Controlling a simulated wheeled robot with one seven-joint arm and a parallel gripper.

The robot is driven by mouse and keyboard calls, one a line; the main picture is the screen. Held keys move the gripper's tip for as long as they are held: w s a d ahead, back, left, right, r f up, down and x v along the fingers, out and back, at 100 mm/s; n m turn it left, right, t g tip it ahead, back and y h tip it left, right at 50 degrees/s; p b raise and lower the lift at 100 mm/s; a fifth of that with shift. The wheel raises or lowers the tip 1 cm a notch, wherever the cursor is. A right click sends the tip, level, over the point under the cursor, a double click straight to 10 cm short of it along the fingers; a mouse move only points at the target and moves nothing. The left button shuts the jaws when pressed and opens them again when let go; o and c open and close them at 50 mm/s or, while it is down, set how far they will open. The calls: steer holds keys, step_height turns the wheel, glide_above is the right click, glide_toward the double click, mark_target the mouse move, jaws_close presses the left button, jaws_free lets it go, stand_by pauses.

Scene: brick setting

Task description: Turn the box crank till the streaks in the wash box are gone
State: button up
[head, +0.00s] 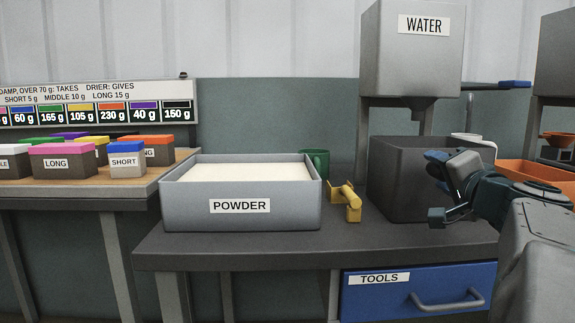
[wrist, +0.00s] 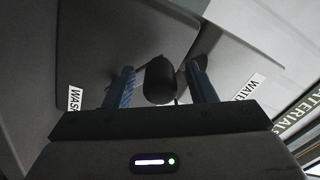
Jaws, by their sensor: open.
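The wash box (head: 395,180) is a dark grey open box under the water tank, at the right of the bench. The wrist view shows its WASH label (wrist: 75,98) at the left. My gripper (head: 438,187) is open in front of the box's front right part. In the wrist view a dark rounded knob (wrist: 160,78), apparently the crank's handle, sits between the open fingers of my gripper (wrist: 163,84), with gaps on both sides. The crank's arm is mostly hidden. The inside of the box and any streaks cannot be seen from here.
A powder box (head: 190,207), a yellow angled piece (head: 346,196) and a green mug (head: 317,161) stand left of the wash box. The grey water tank (head: 400,60) hangs above. An orange tray (head: 535,176) is at right. A blue tools drawer (head: 380,298) is below.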

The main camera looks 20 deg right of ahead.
step_height(320, 180, up, 5)
steer(key=p, duration=0.3)
steer(key=shift+f, duration=0.1)
steer(key=o, duration=0.4)
steer(key=s+r+p, duration=0.1)
steer(key=s, duration=0.1)
steer(key=s+d+r, duration=0.1)
steer(key=s+r, duration=0.1)
steer(key=s+d+r+p, duration=0.1)
steer(key=s, duration=0.1)
steer(key=shift+s+r+p, duration=0.15)
steer(key=shift+s+p, duration=0.15)
steer(key=shift+p, duration=0.05)
steer(key=s, duration=0.1)
steer(key=s+r, duration=0.1)
steer(key=s+p, duration=0.1)
steer(key=shift+s+d+r, duration=0.1)
steer(key=shift+s+r, duration=0.1)
steer(key=shift+r, duration=0.1)
steer(key=c, duration=0.4)
steer(key=shift+s+d+r, duration=0.2)
steer(key=shift+s+d, duration=0.05)
steer(key=shift+s, duration=0.5)
